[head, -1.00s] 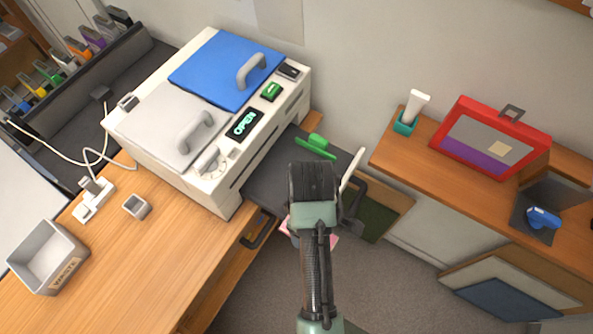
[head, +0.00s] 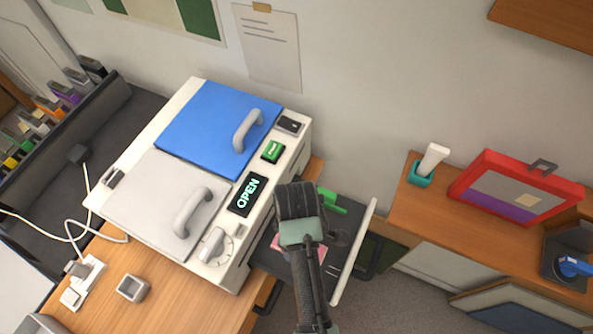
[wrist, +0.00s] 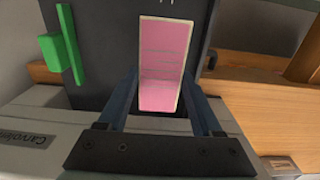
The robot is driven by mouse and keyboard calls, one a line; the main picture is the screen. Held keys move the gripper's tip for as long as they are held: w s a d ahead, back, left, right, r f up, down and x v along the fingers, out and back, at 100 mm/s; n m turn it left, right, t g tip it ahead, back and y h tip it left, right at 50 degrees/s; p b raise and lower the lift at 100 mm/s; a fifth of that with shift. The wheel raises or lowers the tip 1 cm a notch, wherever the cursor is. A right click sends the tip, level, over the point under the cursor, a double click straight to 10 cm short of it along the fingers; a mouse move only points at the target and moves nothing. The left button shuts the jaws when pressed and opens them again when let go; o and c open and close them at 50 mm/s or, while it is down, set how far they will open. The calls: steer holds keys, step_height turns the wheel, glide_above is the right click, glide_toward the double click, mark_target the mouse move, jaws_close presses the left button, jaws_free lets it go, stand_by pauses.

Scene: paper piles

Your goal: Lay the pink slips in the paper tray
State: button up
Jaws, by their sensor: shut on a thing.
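My gripper (wrist: 162,92) is shut on the pink slips (wrist: 163,60), held between its two dark fingers. Their count cannot be told. A pink edge also shows beside my arm in the head view (head: 287,247). The paper tray (wrist: 106,40) is a dark flat tray pulled out from the machine, with a green guide (wrist: 62,55). In the head view the tray (head: 342,237) lies behind and right of my gripper, with a pale bar along its outer edge. The slips appear over the tray; whether they touch it cannot be told. My arm hides the fingertips in the head view.
The white machine (head: 222,258) with blue and grey lids reads OPEN and stands left of my gripper. A wooden shelf (head: 435,222) with a red case (head: 535,212) is at the right. A small grey cup (head: 132,288) sits on the wooden desk (head: 190,308).

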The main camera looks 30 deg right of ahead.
steer(key=shift+f, duration=2.9)
steer(key=shift+f, duration=0.15)
steer(key=o, duration=1.4)
